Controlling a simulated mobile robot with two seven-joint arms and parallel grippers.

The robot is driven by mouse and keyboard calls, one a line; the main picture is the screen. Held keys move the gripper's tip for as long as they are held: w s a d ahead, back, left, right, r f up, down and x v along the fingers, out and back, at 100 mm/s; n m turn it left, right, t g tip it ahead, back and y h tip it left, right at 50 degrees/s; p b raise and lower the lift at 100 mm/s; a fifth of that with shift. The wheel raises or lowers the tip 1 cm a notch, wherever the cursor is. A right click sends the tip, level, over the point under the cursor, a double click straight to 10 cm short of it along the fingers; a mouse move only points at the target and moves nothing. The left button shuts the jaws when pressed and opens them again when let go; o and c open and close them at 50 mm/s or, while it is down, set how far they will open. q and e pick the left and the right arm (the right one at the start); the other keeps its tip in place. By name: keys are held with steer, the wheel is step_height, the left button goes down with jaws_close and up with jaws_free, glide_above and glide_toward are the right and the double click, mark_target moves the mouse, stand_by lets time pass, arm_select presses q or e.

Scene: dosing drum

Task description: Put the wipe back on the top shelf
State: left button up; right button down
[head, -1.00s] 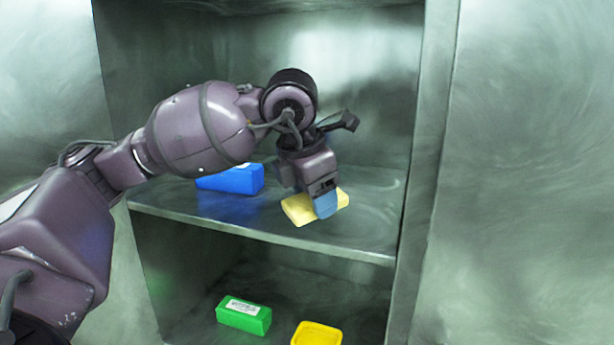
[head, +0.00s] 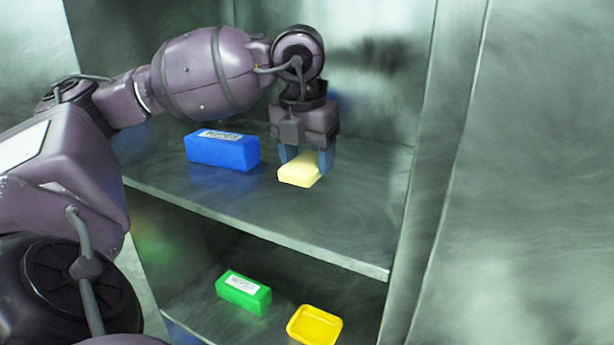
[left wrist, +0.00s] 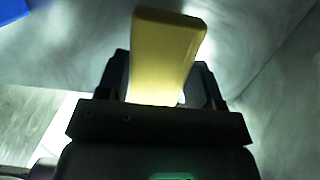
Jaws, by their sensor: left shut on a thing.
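The wipe is a pale yellow block (head: 298,171) at the top shelf (head: 235,203), right of the blue box. My left gripper (head: 307,162) points down with its blue fingers on either side of the wipe and is shut on it. In the left wrist view the wipe (left wrist: 167,55) sticks out from between the fingers. I cannot tell whether its underside touches the shelf. My right gripper is not in view.
A blue box (head: 222,150) with a white label stands left of the wipe. On the lower shelf are a green box (head: 243,292) and a yellow tray (head: 315,325). The cabinet's side wall (head: 422,170) is at the right. The shelf front is clear.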

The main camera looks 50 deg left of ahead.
mark_target(308, 195)
arm_select(q)
steer(key=shift+f, duration=2.05)
steer(key=o, duration=0.8)
steer(key=shift+f, duration=0.1)
steer(key=shift+o, duration=0.2)
steer(key=r, duration=0.4)
steer(key=s+r, duration=0.1)
steer(key=r, duration=0.7)
steer(key=shift+s+d, duration=0.3)
